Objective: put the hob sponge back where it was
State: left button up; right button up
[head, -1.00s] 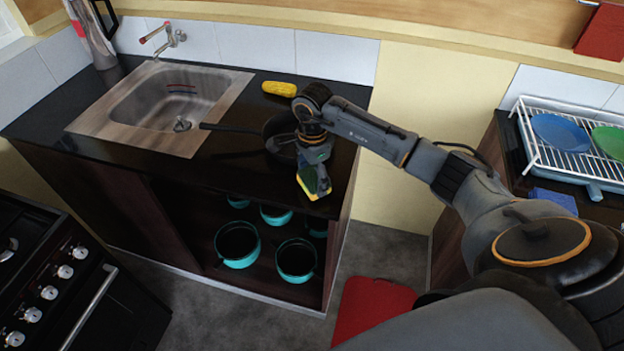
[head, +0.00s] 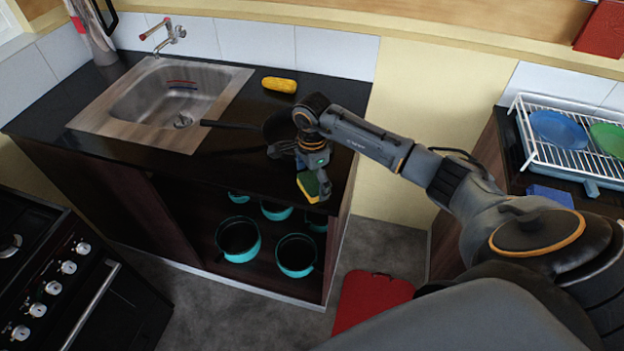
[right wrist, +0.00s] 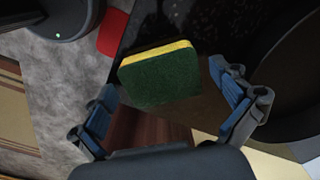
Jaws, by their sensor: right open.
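A green and yellow sponge (head: 313,186) is by the front right edge of the black counter (head: 225,165), below my right gripper (head: 309,164). In the right wrist view the sponge (right wrist: 160,76) shows its green face and a yellow edge. It lies ahead of and between the spread fingers of my right gripper (right wrist: 168,112), with a gap on both sides. The right gripper is open and holds nothing. The exact contact under the sponge is hard to see. My left gripper is not in view. The black stove (head: 65,275) stands at the lower left.
A black pan (head: 278,127) sits on the counter close behind my gripper, beside a yellow corn-like item (head: 279,85) and the sink (head: 165,105). Teal pots (head: 296,256) stand on the shelf below. A dish rack (head: 570,140) and blue block (head: 551,196) are at right.

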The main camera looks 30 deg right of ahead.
aim_at(312, 181)
jog(key=shift+r, duration=0.1)
jog(key=shift+r, duration=0.2)
notch_tip(312, 181, up, 12)
jog(key=b, duration=0.3)
jog(key=shift+f+b, duration=0.15)
jog(key=shift+b, duration=0.25)
